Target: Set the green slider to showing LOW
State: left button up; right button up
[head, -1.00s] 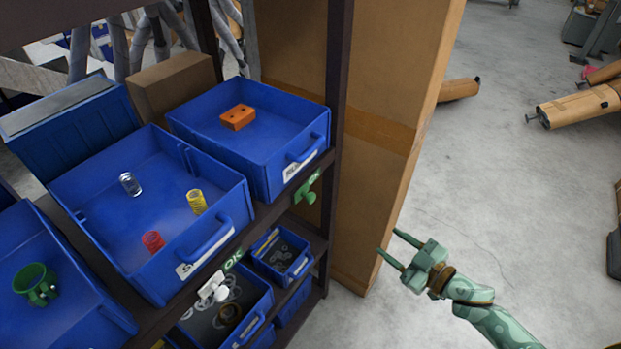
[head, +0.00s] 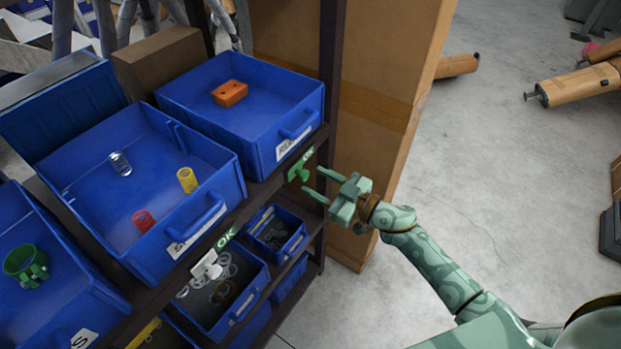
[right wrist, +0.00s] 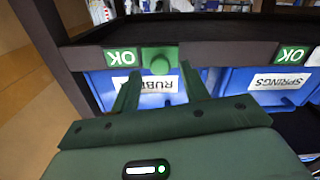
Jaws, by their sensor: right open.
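The green slider (head: 299,173) sits on the dark shelf edge below the back blue bin, and a green plate reading OK (head: 308,154) shows beside it. My right gripper (head: 313,180) is open and empty, close to the slider. In the right wrist view, its two fingers (right wrist: 160,75) point at the knob, one to each side; I cannot tell whether they touch it. No LOW label shows. My left gripper is out of view.
A white slider (head: 207,266) with its own OK plate (head: 226,239) is farther along the shelf edge. Blue bins (head: 195,226) stand above and below this edge. A tall cardboard box (head: 385,115) stands behind my right gripper.

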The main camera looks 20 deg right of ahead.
aim_at(310, 153)
jog(key=shift+x, duration=1.35)
grip_shut()
jog(key=w+d, duration=0.2)
jog(key=w+d+b, duration=0.1)
jog(key=w+d, duration=0.1)
jog(key=d, duration=0.1)
jog(key=shift+d, duration=0.2)
grip_release()
jog(key=shift+w+d, duration=0.1)
